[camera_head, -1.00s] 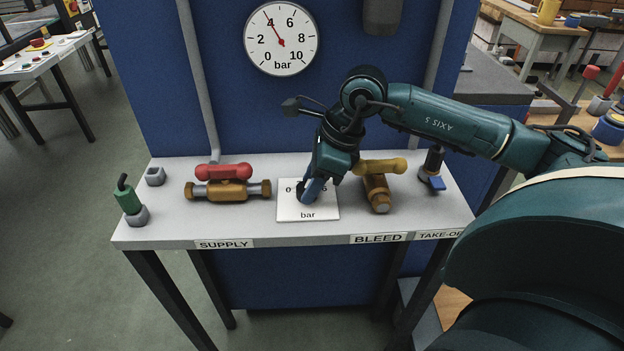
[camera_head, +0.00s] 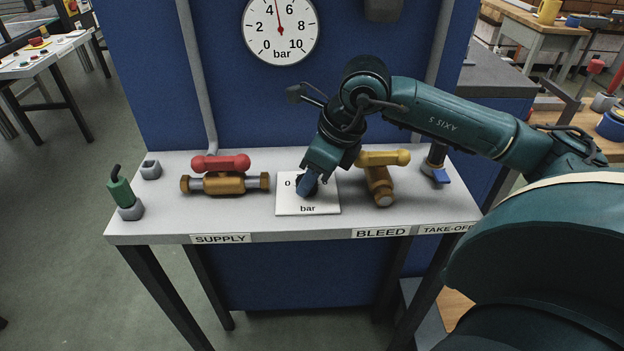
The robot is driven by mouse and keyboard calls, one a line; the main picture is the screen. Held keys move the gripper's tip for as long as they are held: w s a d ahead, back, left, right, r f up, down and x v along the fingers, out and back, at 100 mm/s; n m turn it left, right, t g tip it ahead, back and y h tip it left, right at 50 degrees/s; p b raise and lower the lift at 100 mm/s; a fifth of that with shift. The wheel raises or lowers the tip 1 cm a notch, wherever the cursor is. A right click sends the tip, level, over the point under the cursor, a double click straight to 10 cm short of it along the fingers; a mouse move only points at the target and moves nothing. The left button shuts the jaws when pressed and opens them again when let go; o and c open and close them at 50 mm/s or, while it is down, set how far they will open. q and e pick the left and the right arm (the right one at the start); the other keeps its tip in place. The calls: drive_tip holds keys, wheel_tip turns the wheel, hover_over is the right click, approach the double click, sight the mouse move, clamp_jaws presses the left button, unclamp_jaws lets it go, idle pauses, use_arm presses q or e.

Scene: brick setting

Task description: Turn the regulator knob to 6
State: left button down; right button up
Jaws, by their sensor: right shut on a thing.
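The regulator knob (camera_head: 299,189) is a dark shape on a white square dial plate (camera_head: 321,203) marked "bar", in the middle of the grey bench. My right gripper (camera_head: 307,186) reaches down onto it from above with blue-tipped fingers and is shut on it. The gripper hides most of the knob, its pointer and most of the dial numbers; the 0 shows at the left. The round pressure gauge (camera_head: 264,38) on the blue panel has its red needle nearly straight up, between 4 and 6, just short of 5. My left gripper is not in view.
A red-handled supply valve (camera_head: 226,183) lies left of the plate. A yellow-handled bleed valve (camera_head: 379,180) stands close on the right, near my gripper. A blue-tipped take-off fitting (camera_head: 436,172) is farther right. A green-handled piece (camera_head: 122,194) stands at the left end.

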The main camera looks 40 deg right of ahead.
drive_tip(key=shift+a+f+m+h+b, duration=0.1)
drive_tip(key=shift+m+h+b, duration=0.25)
drive_tip(key=shift+m, duration=0.45)
drive_tip(key=shift+a+m+t+h+b, duration=0.1)
drive_tip(key=shift+m+t+h+b, duration=0.45)
drive_tip(key=shift+m, duration=0.65)
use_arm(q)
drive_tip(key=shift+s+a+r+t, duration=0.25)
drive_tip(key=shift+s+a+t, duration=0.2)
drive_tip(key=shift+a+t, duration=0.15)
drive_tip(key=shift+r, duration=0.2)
use_arm(e)
drive_tip(key=shift+m, duration=0.3)
drive_tip(key=o, duration=1)
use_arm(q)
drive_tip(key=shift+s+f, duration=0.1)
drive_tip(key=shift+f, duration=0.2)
use_arm(e)
drive_tip(key=shift+g, duration=0.25)
use_arm(q)
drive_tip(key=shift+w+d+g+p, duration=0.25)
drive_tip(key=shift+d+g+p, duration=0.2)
drive_tip(key=shift+p, duration=0.3)
use_arm(e)
drive_tip(key=v, duration=1.3)
drive_tip(key=shift+s, duration=0.2)
